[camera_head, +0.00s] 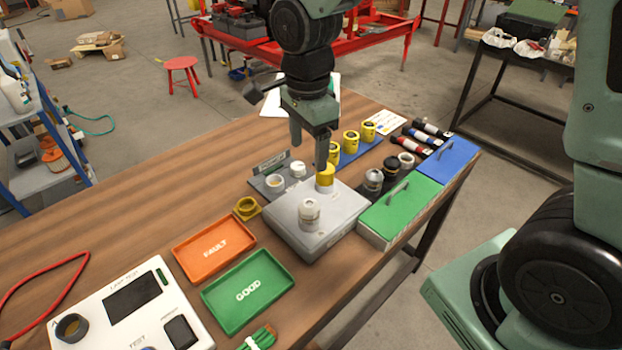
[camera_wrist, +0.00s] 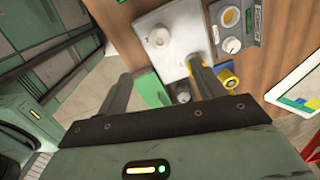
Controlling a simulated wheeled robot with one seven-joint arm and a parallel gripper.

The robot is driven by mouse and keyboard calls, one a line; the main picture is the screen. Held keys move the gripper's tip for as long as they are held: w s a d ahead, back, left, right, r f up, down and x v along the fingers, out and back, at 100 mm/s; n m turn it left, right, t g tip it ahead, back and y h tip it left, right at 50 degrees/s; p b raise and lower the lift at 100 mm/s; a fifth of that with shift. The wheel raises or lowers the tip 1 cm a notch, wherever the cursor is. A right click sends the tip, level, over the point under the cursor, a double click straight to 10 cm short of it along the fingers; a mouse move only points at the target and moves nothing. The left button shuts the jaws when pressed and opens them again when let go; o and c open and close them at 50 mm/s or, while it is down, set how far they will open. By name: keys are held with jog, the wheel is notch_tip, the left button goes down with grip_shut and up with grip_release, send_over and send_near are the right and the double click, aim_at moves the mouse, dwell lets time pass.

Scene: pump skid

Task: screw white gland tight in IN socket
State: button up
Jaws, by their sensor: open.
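A grey box (camera_head: 338,228) stands on the wooden bench and also shows in the wrist view (camera_wrist: 180,18). A whitish gland (camera_head: 309,215) stands upright on its near part; the wrist view shows it too (camera_wrist: 158,37). A yellow gland (camera_head: 325,179) sits on the box's far part. My gripper (camera_head: 309,157) is open, pointing down above the far part of the box, with one finger in front of or close to the yellow gland. In the wrist view, nothing is between the fingers of my gripper (camera_wrist: 158,68). I cannot read an IN label on any socket.
A small dark panel (camera_head: 258,187) with a white knob (camera_head: 298,170) is behind the box. Yellow cylinders (camera_head: 351,141) stand on a blue strip. A green-lidded bin (camera_head: 402,207) is at right. An orange FAULT tray (camera_head: 214,246) and green GOOD tray (camera_head: 248,291) lie at left.

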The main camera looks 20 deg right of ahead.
aim_at(308, 203)
notch_tip(308, 203, down, 16)
jog(key=shift+f+p, duration=0.2)
jog(key=shift+p, duration=0.4)
jog(key=c, duration=1)
